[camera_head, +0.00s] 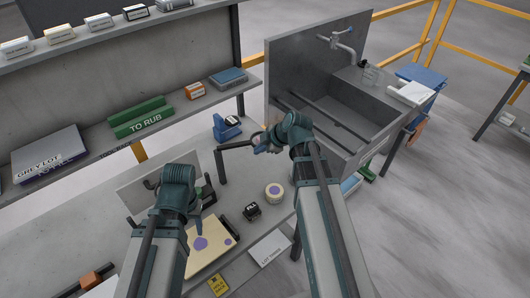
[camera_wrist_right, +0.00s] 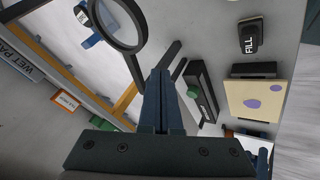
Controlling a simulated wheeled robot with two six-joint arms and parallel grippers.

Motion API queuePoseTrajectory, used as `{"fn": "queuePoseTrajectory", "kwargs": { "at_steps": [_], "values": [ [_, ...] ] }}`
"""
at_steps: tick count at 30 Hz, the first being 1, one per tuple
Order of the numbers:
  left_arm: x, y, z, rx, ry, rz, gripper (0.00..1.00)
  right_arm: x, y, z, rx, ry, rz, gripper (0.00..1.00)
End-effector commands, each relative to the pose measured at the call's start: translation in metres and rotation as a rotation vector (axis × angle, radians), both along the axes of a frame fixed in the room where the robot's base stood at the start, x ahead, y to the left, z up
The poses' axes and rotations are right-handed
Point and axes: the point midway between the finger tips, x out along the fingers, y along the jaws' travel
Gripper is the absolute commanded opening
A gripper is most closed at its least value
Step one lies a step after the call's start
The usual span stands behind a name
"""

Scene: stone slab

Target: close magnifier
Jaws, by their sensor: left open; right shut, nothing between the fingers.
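The magnifier shows in the right wrist view as a dark ring (camera_wrist_right: 143,40) around a clear lens, at the top left of centre. In the head view its dark bent arm (camera_head: 236,147) runs from an upright post (camera_head: 222,168) towards my right gripper (camera_head: 262,145), which hides the ring end. In the right wrist view my right gripper (camera_wrist_right: 161,75) is shut and empty, its tips just below the ring; I cannot tell whether they touch. My left gripper (camera_head: 198,222) is open, low over the cream slab (camera_head: 212,258) with purple spots.
A round purple-topped pot (camera_head: 273,191) and a black FILL block (camera_head: 251,211) stand right of the slab. A blue holder (camera_head: 227,127) is behind the magnifier. A sink (camera_head: 345,115) is at the right; shelves (camera_head: 75,160) carry boxes at the left.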

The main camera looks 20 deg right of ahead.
Motion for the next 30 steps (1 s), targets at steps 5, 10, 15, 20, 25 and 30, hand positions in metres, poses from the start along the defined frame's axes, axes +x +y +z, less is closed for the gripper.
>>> {"fn": "queuePoseTrajectory", "kwargs": {
  "at_steps": [5,10,15,20,25,30],
  "values": [
    [0.0,0.0,-0.029,0.001,0.0,-0.006,0.53,0.016,0.01,-0.03,0.0,0.0,0.001,0.0],
    [0.0,0.0,-0.021,0.001,0.0,-0.005,0.53,0.042,0.006,-0.021,-0.001,0.0,0.0,0.0],
    [0.0,0.0,-0.021,0.001,0.0,-0.005,0.53,0.052,0.006,-0.021,0.0,0.0,0.0,0.0],
    [0.0,0.0,-0.021,0.001,0.0,-0.005,0.53,0.054,0.006,-0.021,0.0,0.0,0.0,0.0],
    [0.0,0.0,-0.021,0.001,0.0,-0.005,0.53,0.053,0.006,-0.021,0.0,0.0,0.0,0.0],
    [0.0,0.0,-0.021,0.001,0.0,-0.005,0.53,0.059,0.004,-0.021,-0.001,0.0,0.0,0.0]
  ]
}}
